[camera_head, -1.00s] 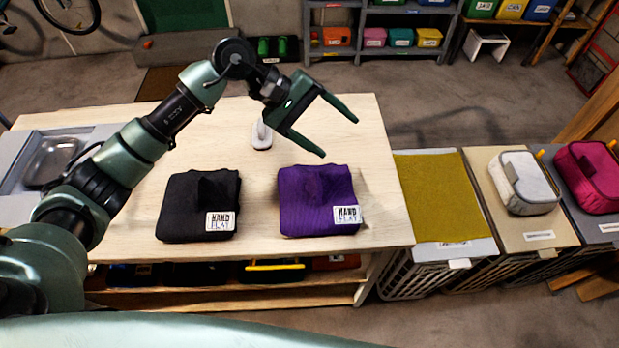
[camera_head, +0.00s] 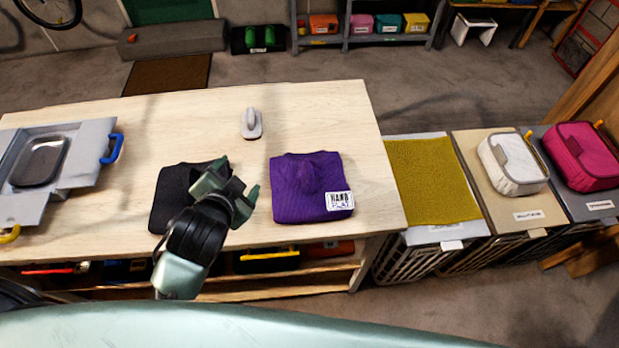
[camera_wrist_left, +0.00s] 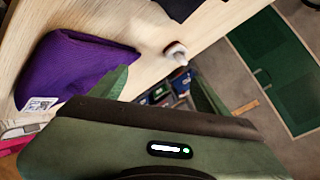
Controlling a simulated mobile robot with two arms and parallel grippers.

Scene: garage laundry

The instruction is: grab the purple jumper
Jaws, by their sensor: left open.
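The purple jumper (camera_head: 310,185) lies folded on the wooden table, with a white tag at its lower right corner and a raised fold in its middle. It also shows at the left of the left wrist view (camera_wrist_left: 75,68). My left gripper (camera_head: 238,180) is open and empty, just left of the purple jumper and over the right part of a dark folded garment (camera_head: 172,196). The gripper hides part of that dark garment. My right gripper is not in view.
A small grey-white brush-like item (camera_head: 251,124) stands behind the garments. A grey tray (camera_head: 85,165) with a blue handle is at the table's left. Bins with a mustard cloth (camera_head: 432,180), a white bag (camera_head: 513,163) and a pink bag (camera_head: 580,155) stand to the right.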

